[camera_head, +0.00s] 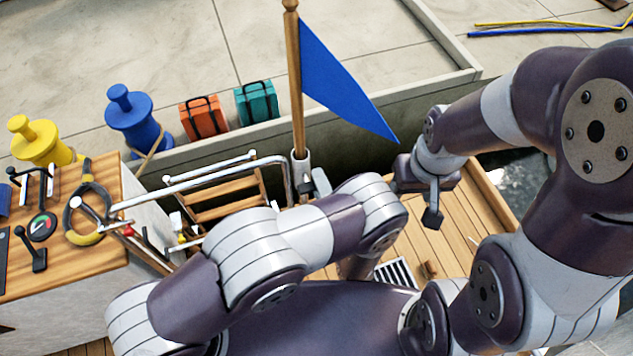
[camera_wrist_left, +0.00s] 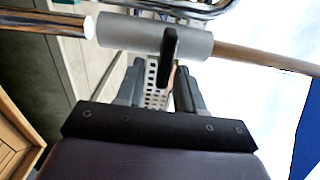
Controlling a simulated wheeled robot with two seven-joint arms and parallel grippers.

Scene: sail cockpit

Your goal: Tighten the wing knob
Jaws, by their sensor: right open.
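The flagstaff (camera_head: 296,90) stands in a silver sleeve (camera_head: 301,165) at the stern rail; the sleeve also shows in the left wrist view (camera_wrist_left: 200,42). The black wing knob (camera_wrist_left: 168,52) sits on the sleeve's side, facing my left gripper (camera_wrist_left: 160,68). The grey fingers are apart, one on each side of the knob's line, with no clear contact. In the head view my left arm hides most of that gripper, and the knob is not clearly visible. My right gripper (camera_head: 418,195) is open and empty above the deck, right of the flagstaff.
A blue flag (camera_head: 340,85) hangs right of the staff. The chrome rail (camera_head: 200,180) runs close to the sleeve. Quay wall, bollards and cases lie behind. Deck boards (camera_head: 455,235) are clear at right.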

